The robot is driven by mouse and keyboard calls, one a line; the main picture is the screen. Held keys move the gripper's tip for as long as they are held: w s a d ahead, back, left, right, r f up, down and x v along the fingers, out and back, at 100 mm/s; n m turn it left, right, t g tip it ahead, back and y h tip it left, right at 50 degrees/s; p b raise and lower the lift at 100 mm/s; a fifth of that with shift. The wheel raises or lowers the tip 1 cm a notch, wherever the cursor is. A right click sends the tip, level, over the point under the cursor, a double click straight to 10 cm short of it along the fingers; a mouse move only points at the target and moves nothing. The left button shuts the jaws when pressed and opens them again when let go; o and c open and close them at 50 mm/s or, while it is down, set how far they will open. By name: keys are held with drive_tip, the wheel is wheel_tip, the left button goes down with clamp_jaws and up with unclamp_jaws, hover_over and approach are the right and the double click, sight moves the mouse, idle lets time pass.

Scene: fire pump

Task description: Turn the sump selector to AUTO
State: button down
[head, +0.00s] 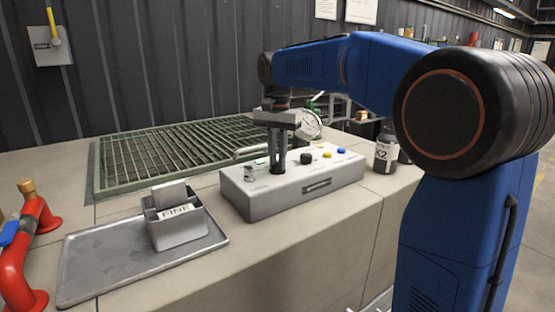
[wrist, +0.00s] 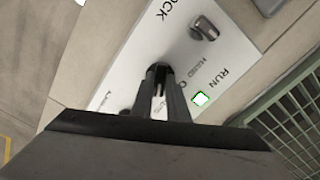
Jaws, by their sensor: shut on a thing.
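The grey control box (head: 290,190) stands on the worktop in the head view. My gripper (head: 277,168) points straight down onto its top, left of a black knob (head: 306,158). In the wrist view my gripper (wrist: 161,78) is shut on a small dark knob, the sump selector (wrist: 160,68), at the white panel. The fingers hide most of it, and its pointing direction cannot be read. Partly covered lettering, including HAND, lies beside the fingers.
Another grey knob (wrist: 204,28) sits near the LOCK and RUN lettering. Yellow (head: 327,155) and blue (head: 341,150) buttons are on the box's right. A gauge (head: 310,124) and a dark bottle (head: 385,152) stand nearby. A tray (head: 95,270) with a grey bin (head: 178,232) lies left.

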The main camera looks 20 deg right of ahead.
drive_tip(key=c, duration=1.7)
unclamp_jaws()
drive_tip(key=shift+r, duration=0.15)
wheel_tip(320, 180, up, 17)
drive_tip(key=shift+r, duration=0.1)
drive_tip(key=s+d+f+n+t, duration=0.1)
drive_tip(key=s+d+f+n, duration=0.1)
drive_tip(key=s+f, duration=0.9)
drive_tip(key=s+d+f+n+t, duration=0.2)
drive_tip(key=s+f+n, duration=0.1)
drive_tip(key=s+f, duration=0.8)
drive_tip(key=s+d+f+n+t, duration=0.1)
drive_tip(key=s+d+f+n, duration=0.2)
drive_tip(key=s+f, duration=0.8)
drive_tip(key=shift+s+f+n+t, duration=0.3)
drive_tip(key=shift+s+f+t, duration=0.1)
drive_tip(key=shift+f, duration=0.25)
